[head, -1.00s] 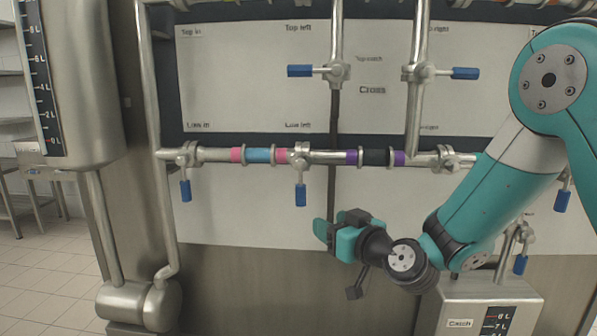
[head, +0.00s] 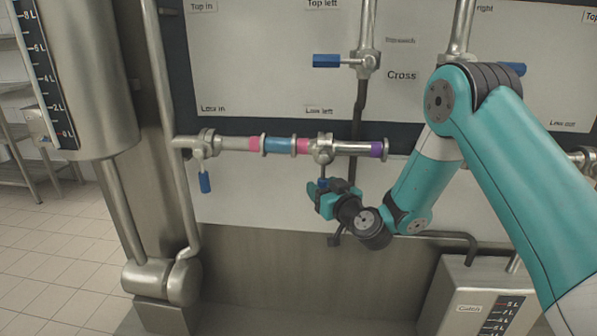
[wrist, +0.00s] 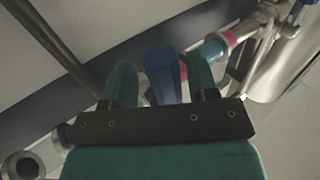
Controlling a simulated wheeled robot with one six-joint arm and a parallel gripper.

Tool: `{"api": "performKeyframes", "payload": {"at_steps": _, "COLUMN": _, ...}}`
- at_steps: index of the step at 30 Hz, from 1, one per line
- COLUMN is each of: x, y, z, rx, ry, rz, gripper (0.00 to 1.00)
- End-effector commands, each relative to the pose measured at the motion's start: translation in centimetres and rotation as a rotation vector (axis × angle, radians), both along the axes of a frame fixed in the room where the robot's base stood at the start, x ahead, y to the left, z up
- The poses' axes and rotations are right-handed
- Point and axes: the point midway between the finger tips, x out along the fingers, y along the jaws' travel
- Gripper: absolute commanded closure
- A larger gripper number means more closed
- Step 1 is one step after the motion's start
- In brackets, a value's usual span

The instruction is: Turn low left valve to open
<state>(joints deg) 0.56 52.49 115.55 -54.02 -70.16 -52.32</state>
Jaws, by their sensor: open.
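The low left valve (head: 322,150) sits on the horizontal pipe below the "Low left" label. Its blue handle (head: 322,182) hangs down, across the pipe, with its lower part hidden behind my gripper (head: 320,198). In the wrist view the blue handle (wrist: 163,74) shows between the two teal fingers, with a gap visible on each side. My gripper is open around the handle; I see no clear contact.
The low in valve (head: 204,182) hangs handle down to the left. The top left valve (head: 327,61) has its handle sideways above. A large tank (head: 85,80) stands at the left. The catch container (head: 470,290) is at lower right.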

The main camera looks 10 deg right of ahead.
Motion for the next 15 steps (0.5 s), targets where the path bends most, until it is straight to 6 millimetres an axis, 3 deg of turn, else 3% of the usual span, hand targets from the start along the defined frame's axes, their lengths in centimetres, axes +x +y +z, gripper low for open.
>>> {"api": "performKeyframes", "payload": {"at_steps": 13, "x": 0.5, "y": 1.1, "z": 0.0, "rx": 0.0, "ry": -0.001, "rz": 0.01, "gripper": 0.46}}
{"api": "performKeyframes", "payload": {"at_steps": 14, "x": 0.5, "y": 1.1, "z": 0.0, "rx": 0.0, "ry": -0.001, "rz": 0.01, "gripper": 0.49}}
{"api": "performKeyframes", "payload": {"at_steps": 15, "x": 0.5, "y": 1.2, "z": 0.0, "rx": 0.0, "ry": -0.001, "rz": 0.01, "gripper": 0.58}}
